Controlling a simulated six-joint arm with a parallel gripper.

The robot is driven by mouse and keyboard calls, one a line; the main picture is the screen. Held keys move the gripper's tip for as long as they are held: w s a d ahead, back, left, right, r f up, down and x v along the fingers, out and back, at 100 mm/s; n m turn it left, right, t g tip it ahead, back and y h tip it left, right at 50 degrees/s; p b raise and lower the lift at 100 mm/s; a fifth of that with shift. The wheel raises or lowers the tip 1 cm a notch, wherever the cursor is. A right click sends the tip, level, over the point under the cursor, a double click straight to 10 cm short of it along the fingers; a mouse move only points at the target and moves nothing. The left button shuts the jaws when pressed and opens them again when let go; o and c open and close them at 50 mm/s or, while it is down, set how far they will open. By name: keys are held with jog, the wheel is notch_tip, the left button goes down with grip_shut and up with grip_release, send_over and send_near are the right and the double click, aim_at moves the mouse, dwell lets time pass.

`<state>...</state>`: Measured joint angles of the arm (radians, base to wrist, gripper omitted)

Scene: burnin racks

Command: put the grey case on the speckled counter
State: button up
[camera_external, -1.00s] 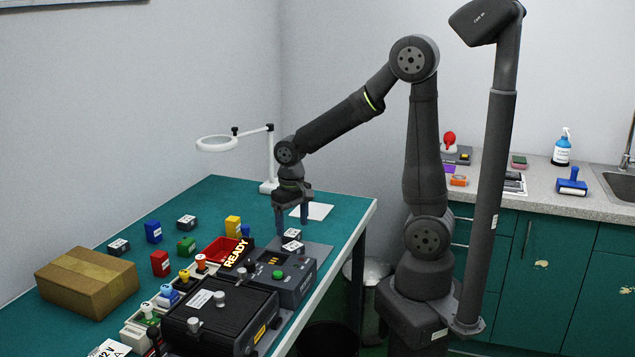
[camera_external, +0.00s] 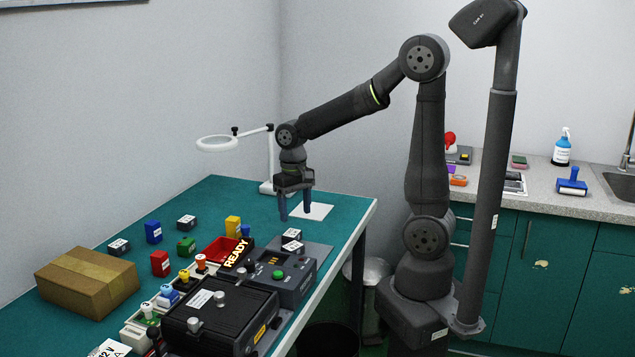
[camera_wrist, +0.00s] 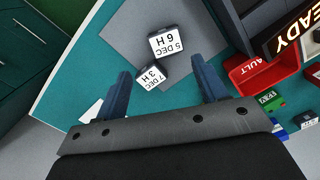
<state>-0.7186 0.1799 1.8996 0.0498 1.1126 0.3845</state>
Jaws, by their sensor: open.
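Two small dark grey cases with white labels sit close together on a grey plate; I cannot tell which one the task means. In the wrist view one case (camera_wrist: 167,45) reads "5 DEC 6 H" and the other case (camera_wrist: 150,76) reads "7 DEC 3 H". The pair also shows in the external view, one case (camera_external: 291,235) behind the other (camera_external: 293,248). Two more such cases (camera_external: 119,247) (camera_external: 186,222) stand on the left of the bench. My gripper (camera_external: 296,212) is open and empty above the bench, near the pair. The speckled counter (camera_external: 540,184) is at the right.
A black device with a READY sign (camera_external: 237,253) and a red tray (camera_external: 215,250) stand beside the pair. A cardboard box (camera_external: 87,282), coloured blocks and a ring lamp (camera_external: 217,143) are on the green bench. The counter holds a blue stamp (camera_external: 572,183), spray bottle (camera_external: 562,147) and sink, with bare patches between.

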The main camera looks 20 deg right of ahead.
jog(key=w+d+f+m+g+y, duration=0.25)
jog(key=d+f+m+g, duration=0.25)
jog(key=d+m, duration=0.25)
jog(key=m+y, duration=0.9)
jog(key=y, duration=0.1)
send_near(297, 245)
jog(key=shift+m+t, duration=0.25)
jog(key=shift+t, duration=0.05)
jog(key=x, duration=0.4)
jog(key=shift+w+a, duration=0.25)
jog(key=shift+a, duration=0.1)
jog(key=shift+s+d+x, duration=0.1)
jog(key=shift+s+x, duration=0.1)
jog(key=shift+x, duration=0.7)
jog(key=shift+s+d+x, duration=0.1)
jog(key=shift+s+x, duration=0.05)
jog(key=shift+x, duration=0.75)
jog(key=shift+s+d+x, duration=0.1)
jog(key=shift+s+x, duration=0.1)
jog(key=shift+x, duration=0.7)
jog(key=c, duration=1.2)
